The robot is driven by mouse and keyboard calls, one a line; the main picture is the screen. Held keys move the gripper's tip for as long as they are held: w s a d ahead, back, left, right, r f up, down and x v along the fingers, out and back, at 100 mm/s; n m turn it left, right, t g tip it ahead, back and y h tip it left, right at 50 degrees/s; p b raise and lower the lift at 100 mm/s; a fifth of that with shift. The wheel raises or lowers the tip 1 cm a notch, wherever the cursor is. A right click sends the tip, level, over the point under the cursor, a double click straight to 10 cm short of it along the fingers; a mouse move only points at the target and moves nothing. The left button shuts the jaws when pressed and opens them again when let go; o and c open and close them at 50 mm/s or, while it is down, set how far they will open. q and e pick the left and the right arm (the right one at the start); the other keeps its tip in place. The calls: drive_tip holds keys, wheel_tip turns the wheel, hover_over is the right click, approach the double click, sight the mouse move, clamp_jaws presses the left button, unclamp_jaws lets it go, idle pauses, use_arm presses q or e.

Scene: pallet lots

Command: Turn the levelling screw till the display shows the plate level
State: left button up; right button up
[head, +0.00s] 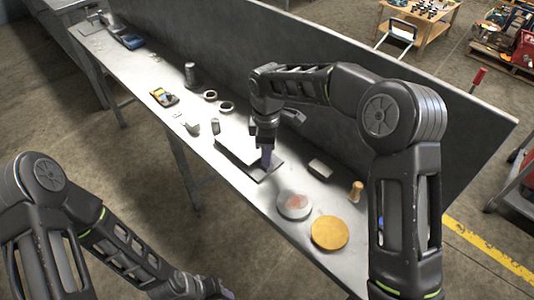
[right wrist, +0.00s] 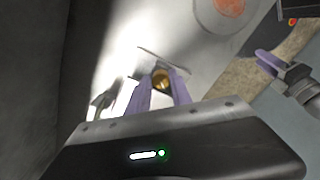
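The plate (head: 238,149) is a pale sheet on a dark base on the long bench. My right gripper (head: 267,158) points down at its right corner and hides part of it. In the right wrist view, a round brass levelling screw (right wrist: 161,79) sits between the purple fingertips of this gripper (right wrist: 160,88). The fingers flank it closely and look shut on it. My left gripper (head: 224,293) is low at the bottom edge of the head view, away from the plate; its fingers are mostly cut off. No readable level display can be made out.
A grey disc with a reddish centre (head: 294,205), a yellow disc (head: 330,233), a wooden peg (head: 356,190) and a small grey box (head: 321,169) are right of the plate. Rings (head: 227,107) and a yellow meter (head: 164,97) are left. A grey panel (head: 330,60) backs the bench.

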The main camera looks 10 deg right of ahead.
drive_tip(key=shift+o, duration=0.4)
wheel_tip(320, 180, up, 8)
drive_tip(key=shift+f+b, duration=0.1)
drive_tip(key=shift+b, duration=0.35)
